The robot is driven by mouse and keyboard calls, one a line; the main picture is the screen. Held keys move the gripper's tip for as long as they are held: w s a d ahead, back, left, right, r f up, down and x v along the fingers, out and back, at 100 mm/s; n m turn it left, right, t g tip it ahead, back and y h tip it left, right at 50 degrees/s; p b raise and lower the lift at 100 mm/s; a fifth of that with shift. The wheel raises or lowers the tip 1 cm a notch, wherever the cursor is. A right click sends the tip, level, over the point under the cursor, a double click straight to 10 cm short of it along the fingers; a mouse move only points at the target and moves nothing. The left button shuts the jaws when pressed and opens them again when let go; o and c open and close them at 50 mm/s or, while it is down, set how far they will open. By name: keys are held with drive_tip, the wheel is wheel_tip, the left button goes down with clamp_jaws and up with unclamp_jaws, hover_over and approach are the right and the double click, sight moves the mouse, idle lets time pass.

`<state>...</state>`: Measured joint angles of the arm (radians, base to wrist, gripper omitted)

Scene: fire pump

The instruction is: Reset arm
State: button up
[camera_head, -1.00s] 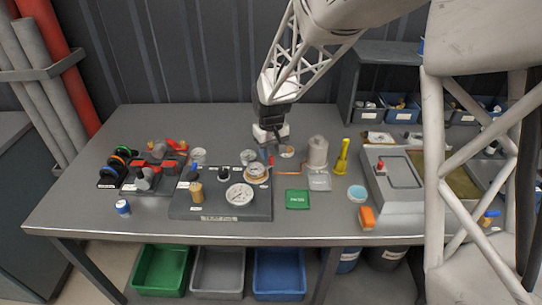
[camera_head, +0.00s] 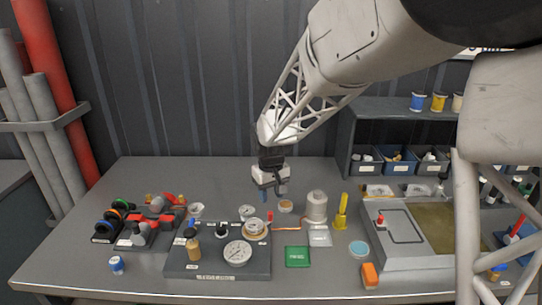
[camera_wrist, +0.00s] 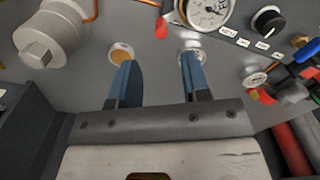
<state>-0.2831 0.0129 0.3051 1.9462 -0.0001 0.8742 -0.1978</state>
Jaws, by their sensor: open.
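My gripper (camera_head: 274,190) hangs above the back middle of the grey table (camera_head: 130,220), pointing down. In the wrist view its two blue fingers (camera_wrist: 158,72) stand apart with nothing between them. A small round dish with tan contents (camera_wrist: 121,53) lies beyond the left finger, and a pale round dish (camera_wrist: 191,49) beyond the right finger. Both rest on the table below, apart from the fingers. The test plate (camera_head: 217,268) carries a white-faced gauge (camera_head: 237,253) and lies in front of my gripper.
A grey cylinder (camera_head: 316,206) and a yellow tool (camera_head: 341,212) stand right of my gripper. A green box (camera_head: 297,256) lies in front. A shelf with bins (camera_head: 398,160) stands back right. Coloured valves (camera_head: 140,225) sit at left. The table's back left is clear.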

drive_tip(key=s+d+r+m+t, duration=0.1)
drive_tip(key=s+d+r, duration=0.35)
drive_tip(key=s, duration=0.35)
drive_tip(key=s+d+r+m, duration=0.2)
drive_tip(key=s+d+r, duration=0.1)
drive_tip(key=s+d, duration=0.4)
drive_tip(key=s+d+r+m+t, duration=0.1)
drive_tip(key=s+d+r, duration=0.3)
drive_tip(key=s, duration=0.5)
drive_tip(key=s+d+m, duration=0.1)
drive_tip(key=s+d, duration=0.2)
drive_tip(key=s, duration=0.7)
drive_tip(key=shift+s+d+f+m+t, duration=0.25)
drive_tip(key=shift+s+d+m+t, duration=0.05)
drive_tip(key=shift+s, duration=0.05)
